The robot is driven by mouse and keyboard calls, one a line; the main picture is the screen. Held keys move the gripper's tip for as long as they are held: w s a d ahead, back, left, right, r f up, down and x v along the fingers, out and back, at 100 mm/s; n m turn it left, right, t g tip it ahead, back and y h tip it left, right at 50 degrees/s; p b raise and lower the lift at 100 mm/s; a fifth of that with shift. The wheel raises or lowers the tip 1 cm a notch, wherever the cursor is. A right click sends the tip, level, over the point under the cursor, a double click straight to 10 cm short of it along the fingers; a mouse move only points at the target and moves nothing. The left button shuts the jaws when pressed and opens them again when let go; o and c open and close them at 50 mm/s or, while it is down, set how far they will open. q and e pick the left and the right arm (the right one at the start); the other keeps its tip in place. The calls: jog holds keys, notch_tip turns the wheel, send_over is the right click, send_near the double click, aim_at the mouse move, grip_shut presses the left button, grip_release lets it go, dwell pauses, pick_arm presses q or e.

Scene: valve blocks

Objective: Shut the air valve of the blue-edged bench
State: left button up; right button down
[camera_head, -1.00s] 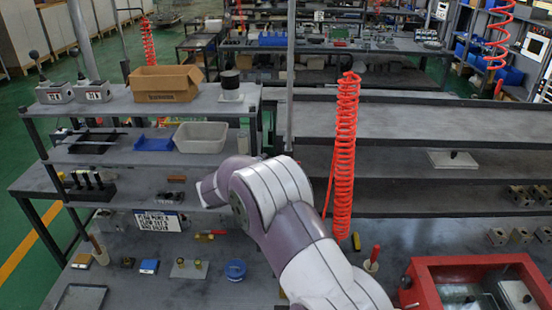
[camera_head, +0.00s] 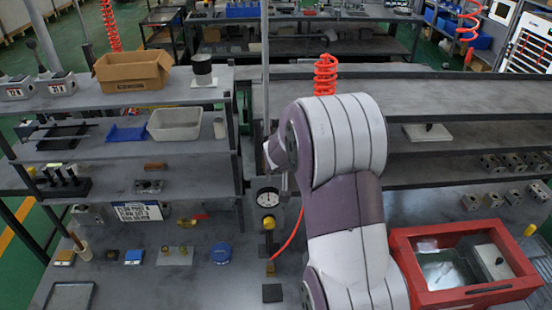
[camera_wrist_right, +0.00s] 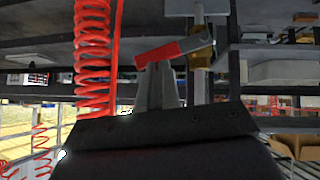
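In the right wrist view a red valve lever (camera_wrist_right: 165,53) crosses just beyond the tips of my right gripper (camera_wrist_right: 158,72), with its right end at a brass valve body (camera_wrist_right: 203,45). The grey fingers look close together. I cannot tell whether they touch the lever or hold it. In the head view my right arm reaches across the bench, and its gripper is mostly hidden behind the arm. A round white gauge (camera_head: 268,197) on a yellow fitting stands left of my arm. No blue bench edge is clearly visible. My left gripper is out of view.
A red coiled hose (camera_head: 325,74) hangs behind my arm and also shows in the wrist view (camera_wrist_right: 92,55). A red-framed box (camera_head: 400,262) stands at right. A white sign (camera_head: 137,211) and a red-handled valve (camera_head: 193,219) are at left. Shelves rise behind.

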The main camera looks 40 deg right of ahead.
pick_arm(q)
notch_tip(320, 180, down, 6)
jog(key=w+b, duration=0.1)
jog(key=b, duration=0.4)
pick_arm(e)
jog(key=shift+s+d+f+m+t+y, duration=0.2)
jog(key=shift+d+f+m+t+y, duration=0.2)
jog(key=shift+y, duration=0.25)
jog(key=shift+s+d+f+m+t+y, duration=0.15)
jog(key=shift+d+f+m+t+y, duration=0.15)
jog(key=shift+f+t+y, duration=0.25)
jog(key=shift+r, duration=0.1)
